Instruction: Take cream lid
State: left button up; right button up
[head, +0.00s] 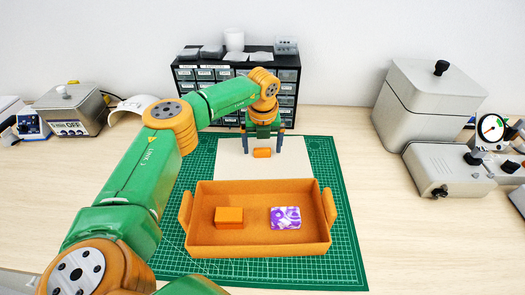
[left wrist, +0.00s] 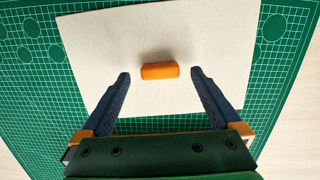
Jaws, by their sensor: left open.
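No plainly cream-coloured lid shows. A small orange rounded piece (head: 262,154) lies on a cream sheet (head: 292,165) behind the tray. In the left wrist view the orange piece (left wrist: 160,71) lies between the fingertips, with a gap on both sides. My left gripper (head: 263,149) is open and empty, pointing down over the sheet with one finger on each side of the piece. An orange tray (head: 258,249) holds an orange box (head: 229,218) on its left and a purple and white patterned box (head: 285,217) on its right. My right gripper is not in view.
A green cutting mat (head: 345,262) lies under the sheet and tray. A dark drawer cabinet (head: 290,75) stands close behind my left gripper. Grey bench instruments (head: 428,100) stand at the right, and a scale (head: 70,110) at the left.

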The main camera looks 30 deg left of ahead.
pick_arm(q)
jog(key=shift+w+a+f, duration=0.25)
jog(key=shift+w+f, duration=0.05)
jog(key=shift+f, duration=0.2)
jog(key=shift+s+d+r, duration=0.1)
jog(key=shift+s+r, duration=0.05)
jog(key=c, duration=1.5)
jog(key=shift+o, duration=0.2)
